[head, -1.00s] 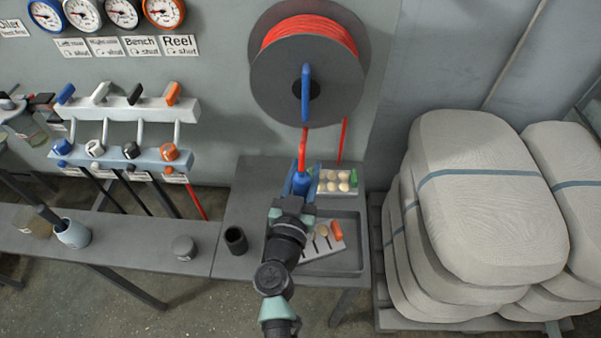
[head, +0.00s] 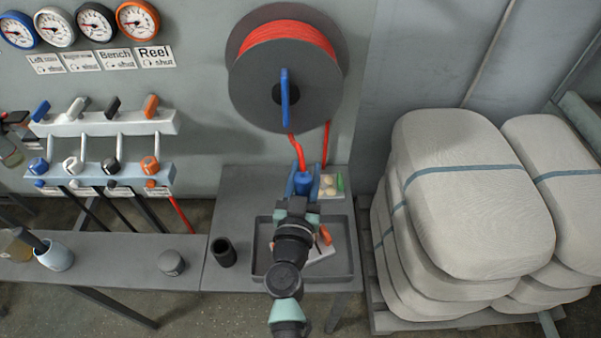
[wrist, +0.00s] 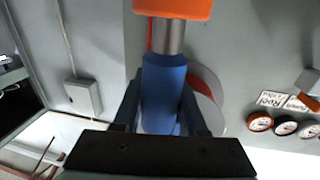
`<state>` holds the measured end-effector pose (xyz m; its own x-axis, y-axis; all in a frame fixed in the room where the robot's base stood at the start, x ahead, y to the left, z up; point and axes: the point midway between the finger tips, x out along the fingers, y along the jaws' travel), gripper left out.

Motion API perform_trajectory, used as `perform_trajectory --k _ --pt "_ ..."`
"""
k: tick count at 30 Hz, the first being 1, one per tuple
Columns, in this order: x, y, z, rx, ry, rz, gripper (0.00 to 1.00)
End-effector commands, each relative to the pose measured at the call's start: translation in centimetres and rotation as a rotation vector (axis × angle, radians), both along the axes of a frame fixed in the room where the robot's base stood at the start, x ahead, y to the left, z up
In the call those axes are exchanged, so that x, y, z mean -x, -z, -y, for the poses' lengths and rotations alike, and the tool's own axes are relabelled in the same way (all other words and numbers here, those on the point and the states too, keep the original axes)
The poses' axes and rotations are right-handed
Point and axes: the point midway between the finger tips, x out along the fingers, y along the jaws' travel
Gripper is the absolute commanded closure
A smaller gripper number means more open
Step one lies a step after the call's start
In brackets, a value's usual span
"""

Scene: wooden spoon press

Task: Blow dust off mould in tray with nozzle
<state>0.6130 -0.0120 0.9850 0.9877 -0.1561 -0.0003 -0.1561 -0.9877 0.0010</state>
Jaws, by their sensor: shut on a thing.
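My gripper (head: 303,186) is shut on a blue nozzle (head: 303,183) with a red hose running up from it to the reel. In the wrist view the blue nozzle (wrist: 163,92) sits between both fingers, with a metal collar and an orange-red part at its upper end. The grey tray (head: 344,262) lies on the bench below my gripper. In it is the pale mould (head: 318,254), mostly hidden by my arm, with an orange piece (head: 325,235) at its upper right. Any dust on it is too small to tell.
The hose reel (head: 285,70) hangs on the wall behind the bench. A small board of pale pieces (head: 328,186) lies behind the tray. A dark cup (head: 224,252) stands left of the tray. Stacked wrapped bales (head: 475,190) stand at right. Valves (head: 95,150) and gauges are at left.

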Motion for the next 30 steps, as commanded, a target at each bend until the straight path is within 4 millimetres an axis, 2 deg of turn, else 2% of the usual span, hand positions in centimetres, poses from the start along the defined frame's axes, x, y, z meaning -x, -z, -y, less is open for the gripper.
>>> perform_trajectory --k 30 --pt "-1.2 -0.2 2.8 -0.001 0.000 0.003 1.00"
